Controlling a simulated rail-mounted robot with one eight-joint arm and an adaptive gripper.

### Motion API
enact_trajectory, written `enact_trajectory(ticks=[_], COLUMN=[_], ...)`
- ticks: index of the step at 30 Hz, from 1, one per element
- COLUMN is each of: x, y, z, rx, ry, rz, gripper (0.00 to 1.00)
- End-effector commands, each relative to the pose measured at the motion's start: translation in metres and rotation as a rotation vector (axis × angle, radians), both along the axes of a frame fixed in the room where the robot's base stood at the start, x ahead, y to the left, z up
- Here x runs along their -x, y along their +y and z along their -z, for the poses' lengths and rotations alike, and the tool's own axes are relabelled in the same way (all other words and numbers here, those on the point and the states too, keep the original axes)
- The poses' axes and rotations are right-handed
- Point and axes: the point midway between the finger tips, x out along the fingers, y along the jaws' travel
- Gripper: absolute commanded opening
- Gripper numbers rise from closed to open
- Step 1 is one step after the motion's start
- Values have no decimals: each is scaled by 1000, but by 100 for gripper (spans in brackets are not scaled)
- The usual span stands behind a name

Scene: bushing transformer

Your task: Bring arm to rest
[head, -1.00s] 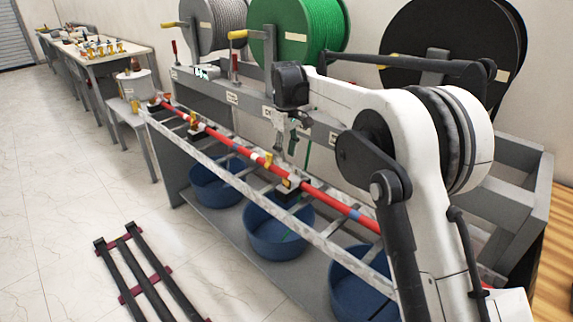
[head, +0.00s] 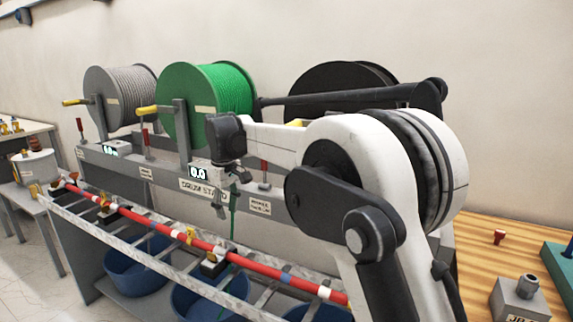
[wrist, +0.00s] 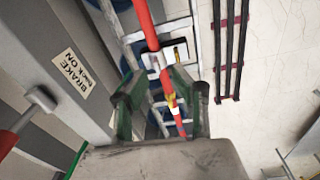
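My arm reaches left across the head view, in front of the drum stand (head: 150,170). My gripper (head: 224,194) hangs downward from the black wrist, before the stand's label panel. In the wrist view, my gripper's two dark green fingers (wrist: 157,88) are spread apart with nothing held between them. A red rod (wrist: 143,25) with coloured bands shows beyond and below the fingers. The same red rod (head: 150,222) lies along the ladder-like rack in the head view. From these views the fingers appear apart from the rod.
Grey (head: 120,95), green (head: 225,95) and black (head: 335,78) cable drums stand behind the arm. Blue tubs (head: 135,265) sit under the rack (head: 100,232). A wooden bench (head: 485,245) with a grey block (head: 520,300) is at right. Dark rails (wrist: 232,45) lie on the floor.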

Motion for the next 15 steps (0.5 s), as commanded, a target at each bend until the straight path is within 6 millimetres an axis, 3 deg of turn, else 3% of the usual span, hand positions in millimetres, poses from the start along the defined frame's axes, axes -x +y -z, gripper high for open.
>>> enact_trajectory(ticks=[1, 6, 15], x=[5, 24, 72], y=[-18, -68, -154], z=[-11, -40, -76], rx=[-8, -36, -87], ry=[-12, -57, -137], rz=[30, 125, 295], gripper=[25, 25, 25])
